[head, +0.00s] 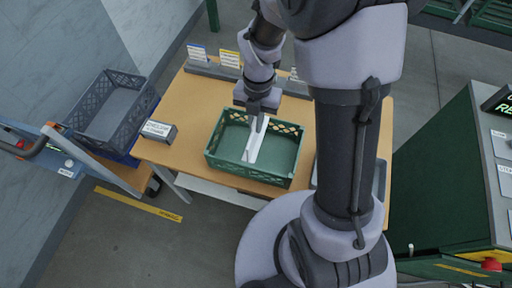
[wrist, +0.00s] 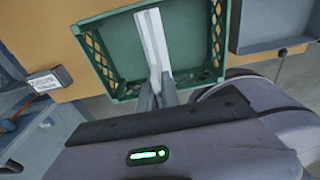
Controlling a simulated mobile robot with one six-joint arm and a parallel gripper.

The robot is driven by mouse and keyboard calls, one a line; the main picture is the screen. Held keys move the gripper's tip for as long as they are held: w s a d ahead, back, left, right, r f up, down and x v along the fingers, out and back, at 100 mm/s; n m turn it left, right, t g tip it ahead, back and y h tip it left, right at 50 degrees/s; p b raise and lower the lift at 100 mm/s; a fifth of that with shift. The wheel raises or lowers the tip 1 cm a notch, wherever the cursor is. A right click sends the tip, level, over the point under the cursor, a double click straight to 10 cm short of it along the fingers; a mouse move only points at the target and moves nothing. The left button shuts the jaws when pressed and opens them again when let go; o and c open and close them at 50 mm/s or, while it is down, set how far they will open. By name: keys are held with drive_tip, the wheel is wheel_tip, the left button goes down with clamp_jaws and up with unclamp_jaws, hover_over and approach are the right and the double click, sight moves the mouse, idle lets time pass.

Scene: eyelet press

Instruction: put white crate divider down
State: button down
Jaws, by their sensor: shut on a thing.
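The white crate divider (head: 254,143) is a long thin strip, held by my gripper (head: 261,110) over the green crate (head: 247,176). In the wrist view the divider (wrist: 152,38) runs away from between the fingers of my gripper (wrist: 158,94), across the middle of the green crate (wrist: 105,74). My gripper is shut on its near end. The crate has lattice walls and a plain floor, and no other thing shows in it. I cannot tell whether the divider touches the crate floor.
The crate stands on a wooden table (head: 196,103). A small label block (head: 159,131) sits at the table's left edge, and card holders (head: 229,60) stand along the back. A grey crate (head: 111,108) is at left. A green cabinet (head: 446,178) stands at right.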

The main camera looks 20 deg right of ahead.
sight(255, 143)
wheel_tip(255, 143, down, 11)
drive_tip(key=b, duration=0.3)
drive_tip(key=shift+w+f, duration=0.1)
drive_tip(key=c, duration=1.6)
unclamp_jaws()
drive_tip(key=shift+o, duration=0.2)
